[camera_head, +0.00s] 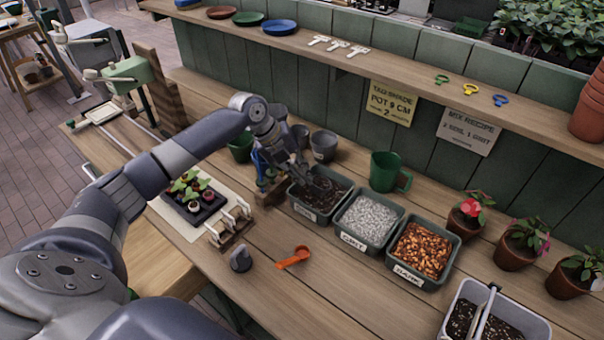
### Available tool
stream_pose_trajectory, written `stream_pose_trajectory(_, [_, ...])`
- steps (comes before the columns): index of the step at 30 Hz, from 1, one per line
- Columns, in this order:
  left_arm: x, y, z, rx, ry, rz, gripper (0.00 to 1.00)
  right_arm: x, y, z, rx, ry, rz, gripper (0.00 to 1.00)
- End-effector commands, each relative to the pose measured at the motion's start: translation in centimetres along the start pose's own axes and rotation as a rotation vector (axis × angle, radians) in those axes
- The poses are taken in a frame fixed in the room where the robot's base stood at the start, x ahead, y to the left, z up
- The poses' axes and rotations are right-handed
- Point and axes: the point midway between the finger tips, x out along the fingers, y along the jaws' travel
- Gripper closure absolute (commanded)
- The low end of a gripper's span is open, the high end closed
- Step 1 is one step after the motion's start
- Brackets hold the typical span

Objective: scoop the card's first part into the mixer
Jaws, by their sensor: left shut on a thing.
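My left gripper (303,172) is low over the dark soil in the left tub (306,209). It is shut on a dark thing (321,184) that looks like a scoop; its shape is partly hidden by the fingers and blends with the soil. The recipe card (468,131) on the green wall reads "Mix recipe, 2 soil, 1 grit". A grey tub (462,289) at the lower right holds dark soil and a light-handled tool (486,312); I cannot tell whether this is the mixer. My right gripper is not in view.
A grit tub (345,240) and a bark tub (412,277) stand right of the soil. A green mug (386,172) and grey pots (323,146) stand behind. An orange scoop (295,256) lies in front. Flower pots (514,251) line the right. The front bench is mostly clear.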

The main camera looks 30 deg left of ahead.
Motion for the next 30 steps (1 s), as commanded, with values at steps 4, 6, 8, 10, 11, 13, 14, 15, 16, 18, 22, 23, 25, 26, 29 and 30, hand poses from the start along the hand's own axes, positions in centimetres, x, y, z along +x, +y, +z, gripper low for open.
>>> stream_pose_trajectory(4, [-1.7,-0.7,0.1,-0.001,-0.001,-0.024,1.00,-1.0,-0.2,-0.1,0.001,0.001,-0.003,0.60])
stream_pose_trajectory(6, [-2.3,-0.9,0.0,0.000,-0.001,-0.034,1.00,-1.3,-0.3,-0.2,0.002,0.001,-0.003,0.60])
stream_pose_trajectory(8, [-2.8,-1.2,0.0,0.000,-0.001,-0.043,1.00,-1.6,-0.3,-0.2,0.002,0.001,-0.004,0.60])
stream_pose_trajectory(10, [-3.5,-1.4,0.0,0.000,-0.001,-0.054,1.00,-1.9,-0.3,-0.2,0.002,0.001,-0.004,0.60])
stream_pose_trajectory(11, [-3.7,-1.5,0.1,0.000,-0.001,-0.058,1.00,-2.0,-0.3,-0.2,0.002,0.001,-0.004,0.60])
stream_pose_trajectory(13, [-4.2,-1.7,0.1,0.000,-0.002,-0.067,1.00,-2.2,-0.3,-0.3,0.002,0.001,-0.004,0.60])
stream_pose_trajectory(14, [-4.4,-1.8,0.1,0.001,-0.002,-0.070,1.00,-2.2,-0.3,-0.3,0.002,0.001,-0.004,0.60])
stream_pose_trajectory(15, [-4.6,-1.9,0.1,0.001,-0.002,-0.074,1.00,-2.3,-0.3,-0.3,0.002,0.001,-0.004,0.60])
stream_pose_trajectory(16, [-4.7,-2.0,0.0,0.001,-0.001,-0.077,1.00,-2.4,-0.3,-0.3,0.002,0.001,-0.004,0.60])
stream_pose_trajectory(18, [-5.0,-2.1,0.0,0.001,-0.001,-0.083,1.00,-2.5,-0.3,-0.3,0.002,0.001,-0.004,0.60])
stream_pose_trajectory(22, [-5.3,-2.2,0.0,0.001,-0.001,-0.089,1.00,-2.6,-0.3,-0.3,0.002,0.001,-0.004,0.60])
stream_pose_trajectory(23, [-5.3,-2.2,0.0,0.001,-0.001,-0.090,1.00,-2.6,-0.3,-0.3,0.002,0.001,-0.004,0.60])
stream_pose_trajectory(25, [-5.4,-2.2,0.0,0.001,-0.001,-0.090,1.00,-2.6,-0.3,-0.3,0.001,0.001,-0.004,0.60])
stream_pose_trajectory(26, [-5.4,-2.3,0.0,0.001,-0.001,-0.090,1.00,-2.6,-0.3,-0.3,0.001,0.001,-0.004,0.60])
stream_pose_trajectory(29, [-5.4,-2.2,0.0,0.001,-0.001,-0.090,1.00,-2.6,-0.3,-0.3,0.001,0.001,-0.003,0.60])
stream_pose_trajectory(30, [-5.3,-2.2,0.0,0.001,-0.001,-0.090,1.00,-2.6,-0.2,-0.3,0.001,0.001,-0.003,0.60])
